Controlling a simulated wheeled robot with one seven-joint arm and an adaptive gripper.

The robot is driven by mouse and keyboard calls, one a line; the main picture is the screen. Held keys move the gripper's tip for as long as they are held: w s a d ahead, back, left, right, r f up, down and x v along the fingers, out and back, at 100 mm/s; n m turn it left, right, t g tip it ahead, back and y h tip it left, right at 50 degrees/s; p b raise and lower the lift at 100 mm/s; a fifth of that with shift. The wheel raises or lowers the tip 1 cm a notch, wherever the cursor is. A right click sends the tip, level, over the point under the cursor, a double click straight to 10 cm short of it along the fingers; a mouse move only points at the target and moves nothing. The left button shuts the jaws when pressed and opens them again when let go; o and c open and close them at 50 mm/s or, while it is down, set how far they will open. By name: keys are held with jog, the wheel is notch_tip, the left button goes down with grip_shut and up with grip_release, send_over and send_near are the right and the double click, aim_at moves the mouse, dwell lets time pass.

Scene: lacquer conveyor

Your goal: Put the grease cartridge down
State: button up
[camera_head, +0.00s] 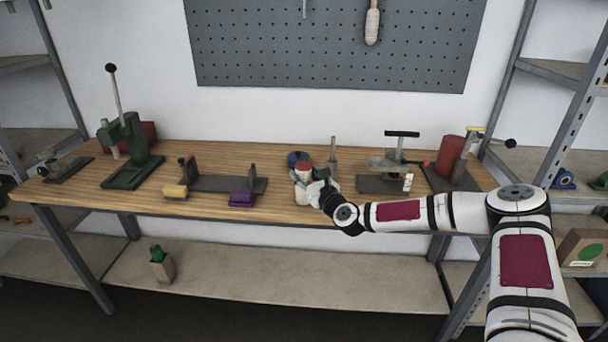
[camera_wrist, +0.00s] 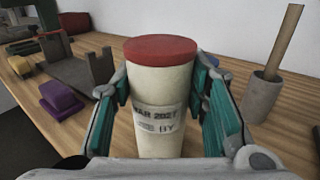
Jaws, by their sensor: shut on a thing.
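The grease cartridge is a cream cylinder with a red cap and a printed date label. It fills the middle of the wrist view (camera_wrist: 160,90), upright between the fingers.
A grey holder with a wooden-handled tool (camera_wrist: 264,97) stands right of the cartridge. A purple block (camera_head: 242,199), a yellow block (camera_head: 175,191) and a grey fixture (camera_head: 215,183) lie to the left. A blue object (camera_head: 297,157) is close behind. Bare wood lies between these things.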

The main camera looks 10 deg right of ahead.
jog(key=o, duration=1.4)
jog(key=shift+f, duration=0.1)
